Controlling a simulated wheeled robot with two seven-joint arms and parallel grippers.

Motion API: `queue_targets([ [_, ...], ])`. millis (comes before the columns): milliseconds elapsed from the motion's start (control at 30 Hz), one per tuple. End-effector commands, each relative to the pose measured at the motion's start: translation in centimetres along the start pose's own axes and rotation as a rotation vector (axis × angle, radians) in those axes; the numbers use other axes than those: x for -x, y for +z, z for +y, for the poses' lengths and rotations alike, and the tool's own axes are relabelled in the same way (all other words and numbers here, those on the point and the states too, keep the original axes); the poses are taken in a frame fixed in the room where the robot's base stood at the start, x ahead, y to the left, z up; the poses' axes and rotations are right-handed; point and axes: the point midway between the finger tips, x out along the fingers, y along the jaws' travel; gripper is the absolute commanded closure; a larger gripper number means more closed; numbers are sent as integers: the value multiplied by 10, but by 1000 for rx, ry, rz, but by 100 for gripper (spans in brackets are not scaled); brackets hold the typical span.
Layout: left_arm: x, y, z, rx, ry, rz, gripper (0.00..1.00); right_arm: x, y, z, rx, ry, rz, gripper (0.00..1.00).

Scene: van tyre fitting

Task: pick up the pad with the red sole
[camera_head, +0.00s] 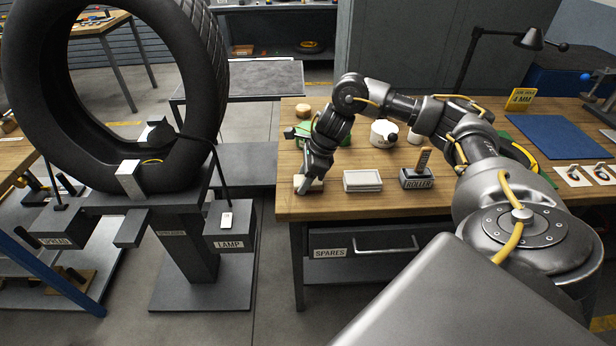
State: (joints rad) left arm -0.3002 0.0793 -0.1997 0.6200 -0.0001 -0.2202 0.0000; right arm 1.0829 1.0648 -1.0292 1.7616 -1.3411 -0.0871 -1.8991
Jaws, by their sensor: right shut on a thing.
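My right gripper (303,184) reaches down to the front left corner of the wooden bench (330,205). It is shut on a small pale pad (315,185), which is low at the bench top. The fingers cover much of the pad. No red sole shows, and I cannot tell whether the pad touches the bench. My left gripper is not in view.
A white tray (362,181) and a holder marked ROLLER (417,181) stand right of the gripper. A white pot (384,133) and a green thing (300,131) stand behind. A large tyre (205,90) on its stand is to the left, beyond a floor gap.

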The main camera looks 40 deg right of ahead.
Motion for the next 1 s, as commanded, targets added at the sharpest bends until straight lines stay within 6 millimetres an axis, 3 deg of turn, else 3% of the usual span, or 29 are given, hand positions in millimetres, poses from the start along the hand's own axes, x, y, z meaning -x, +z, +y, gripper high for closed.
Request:
queue_targets([
  [367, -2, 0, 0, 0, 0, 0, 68, 3, 1, 0, 1, -1, -1, 80],
  [500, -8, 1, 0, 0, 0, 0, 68, 14, 7, -1, 3, -4, -3, 80],
  [600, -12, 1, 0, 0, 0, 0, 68, 33, 14, 1, 5, -5, -4, 80],
  [833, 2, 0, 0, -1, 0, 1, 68, 93, 21, 45, 8, -6, -3, 80],
  [1000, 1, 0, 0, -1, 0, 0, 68, 112, 15, 84, 7, -3, -1, 80],
])
